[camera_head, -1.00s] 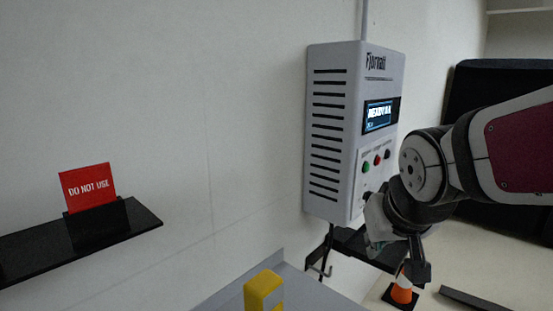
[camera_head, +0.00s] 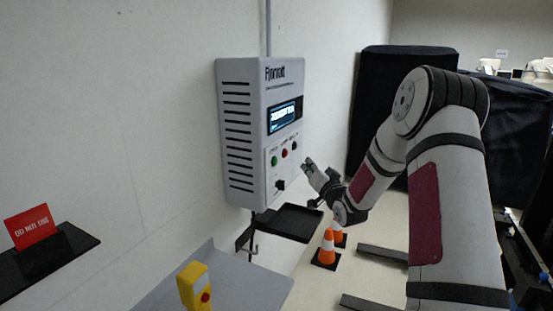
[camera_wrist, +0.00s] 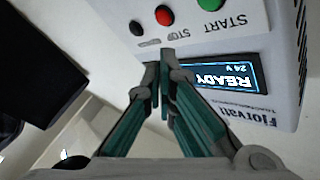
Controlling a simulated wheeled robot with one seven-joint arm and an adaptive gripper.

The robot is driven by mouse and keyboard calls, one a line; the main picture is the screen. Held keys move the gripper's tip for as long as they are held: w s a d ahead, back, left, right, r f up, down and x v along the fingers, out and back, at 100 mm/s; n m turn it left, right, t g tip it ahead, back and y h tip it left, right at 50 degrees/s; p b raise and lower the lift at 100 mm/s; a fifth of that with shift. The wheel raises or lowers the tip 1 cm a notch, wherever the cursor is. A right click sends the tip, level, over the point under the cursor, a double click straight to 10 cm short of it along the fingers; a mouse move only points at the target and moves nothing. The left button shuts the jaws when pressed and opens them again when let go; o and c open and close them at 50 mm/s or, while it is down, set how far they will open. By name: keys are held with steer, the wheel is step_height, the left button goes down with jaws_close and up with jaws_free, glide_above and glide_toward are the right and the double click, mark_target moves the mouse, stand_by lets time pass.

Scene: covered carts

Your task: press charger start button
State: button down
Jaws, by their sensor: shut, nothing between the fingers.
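The charger (camera_head: 240,140) is a grey wall box with side vents and a lit screen (camera_head: 285,116); in the wrist view the screen (camera_wrist: 222,80) reads READY 24 V, upside down. Its front has a green button (camera_head: 274,161), a red one (camera_head: 284,153) and a black one (camera_head: 294,145). In the wrist view the green START button (camera_wrist: 210,4) is cut by the top edge, beside the red STOP button (camera_wrist: 165,15). My gripper (camera_head: 309,164) is shut and empty, right of the panel. Its tips (camera_wrist: 160,65) appear nearest the red button; contact is not visible.
A black tray shelf (camera_head: 287,222) is under the charger. Orange cones (camera_head: 327,246) stand on the floor. A yellow box with a red button (camera_head: 195,288) is at the front, and a red DO NOT USE sign (camera_head: 32,228) at left. Dark covered carts (camera_head: 390,95) stand behind.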

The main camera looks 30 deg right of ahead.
mark_target(275, 162)
steer(key=shift+s+d+f+m+t, duration=0.1)
steer(key=shift+s+d+m+t, duration=0.25)
steer(key=shift+d, duration=0.25)
steer(key=w+a+b, duration=0.3)
steer(key=w+a, duration=0.2)
steer(key=w, duration=0.2)
steer(key=shift+a, duration=0.25)
stand_by(1.4)
steer(key=shift+w+a, duration=0.25)
steer(key=shift+w, duration=0.05)
